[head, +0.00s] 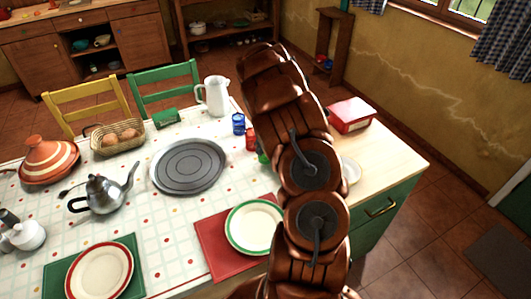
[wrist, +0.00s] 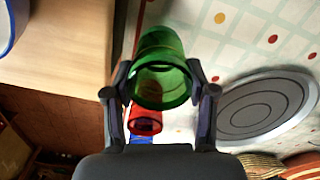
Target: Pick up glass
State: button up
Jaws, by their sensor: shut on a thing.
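A translucent green glass (wrist: 162,50) is between the two fingers of my gripper (wrist: 160,92) in the wrist view, and the fingers are shut on its sides. Its open rim faces the camera. In the head view only a sliver of the green glass (head: 263,157) shows beside my arm, which hides my gripper there. A red glass (head: 252,141) and a blue glass (head: 238,124) stand on the table close by. In the wrist view the red glass (wrist: 146,121) shows below the green one, with a bit of the blue glass (wrist: 140,140) under it.
A round grey tray (head: 188,165) lies left of the glasses. A white bowl (head: 350,170) and a red-and-white box (head: 350,115) are to the right. A white pitcher (head: 214,97) stands behind. A green-rimmed plate (head: 253,227) is at the front. Bare wood lies at the right end.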

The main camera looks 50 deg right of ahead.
jog(key=shift+a+r, duration=0.25)
jog(key=shift+r, duration=0.05)
jog(key=s+a+r+b, duration=0.2)
jog(key=a+b, duration=0.3)
jog(key=a, duration=1)
jog(key=w+a, duration=0.4)
jog(key=a, duration=0.7)
jog(key=w+a, duration=0.5)
jog(key=a, duration=0.6)
jog(key=shift+r, duration=0.35)
